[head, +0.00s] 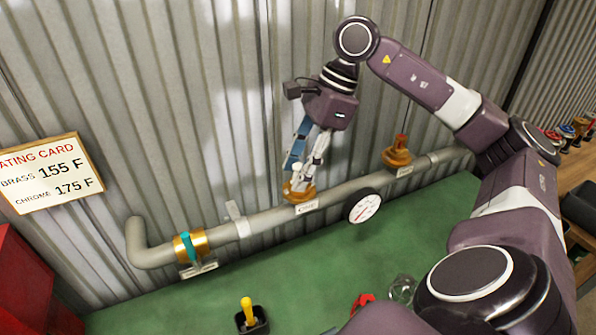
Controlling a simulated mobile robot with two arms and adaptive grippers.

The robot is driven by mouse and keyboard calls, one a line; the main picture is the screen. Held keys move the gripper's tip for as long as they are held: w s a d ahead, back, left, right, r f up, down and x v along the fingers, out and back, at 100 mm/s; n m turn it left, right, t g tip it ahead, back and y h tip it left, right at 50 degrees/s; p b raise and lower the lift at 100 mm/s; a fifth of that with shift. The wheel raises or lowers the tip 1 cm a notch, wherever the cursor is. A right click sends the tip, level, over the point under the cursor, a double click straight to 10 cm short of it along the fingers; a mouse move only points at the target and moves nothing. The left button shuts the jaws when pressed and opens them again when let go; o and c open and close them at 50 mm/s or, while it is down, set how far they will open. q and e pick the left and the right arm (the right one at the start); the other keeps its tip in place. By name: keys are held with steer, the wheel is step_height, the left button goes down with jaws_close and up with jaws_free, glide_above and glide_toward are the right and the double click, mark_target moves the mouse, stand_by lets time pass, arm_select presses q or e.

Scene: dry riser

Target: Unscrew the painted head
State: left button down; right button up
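A grey pipe (330,198) runs along the corrugated wall and carries three fittings. The middle fitting has a brass-coloured base (299,194) and a small white head (296,170) above it. My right gripper (303,168) points down at this head, with its fingertips right at it. The fingers partly hide the head, so I cannot tell whether they grip it. The left fitting (187,248) holds a teal piece. The right fitting (398,152) is orange-brown with a reddish top. I cannot tell for certain which head is the painted one. My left gripper is out of view.
A round gauge (364,206) hangs by the pipe. On the green surface (300,265) stand a black cup (257,322) with a yellow piece, a red item (362,302) and a clear item (402,289). A rating card (50,173) and red box (28,285) are left.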

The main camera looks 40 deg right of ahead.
steer(key=shift+f+m, duration=0.25)
steer(key=shift+m, duration=0.45)
steer(key=shift+r+m+t+h+b, duration=0.3)
steer(key=shift+m+t+b, duration=0.25)
steer(key=shift+m, duration=0.45)
steer(key=shift+f+m+h, duration=0.15)
steer(key=shift+m+h, duration=0.15)
steer(key=shift+m, duration=0.3)
steer(key=shift+m+t+h, duration=0.3)
steer(key=shift+m+t, duration=0.05)
steer(key=shift+m, duration=0.65)
steer(key=shift+r+m+h+p, duration=0.2)
steer(key=shift+m+h+p, duration=0.15)
steer(key=shift+m, duration=0.65)
steer(key=shift+f+m, duration=0.1)
steer(key=shift+m, duration=0.2)
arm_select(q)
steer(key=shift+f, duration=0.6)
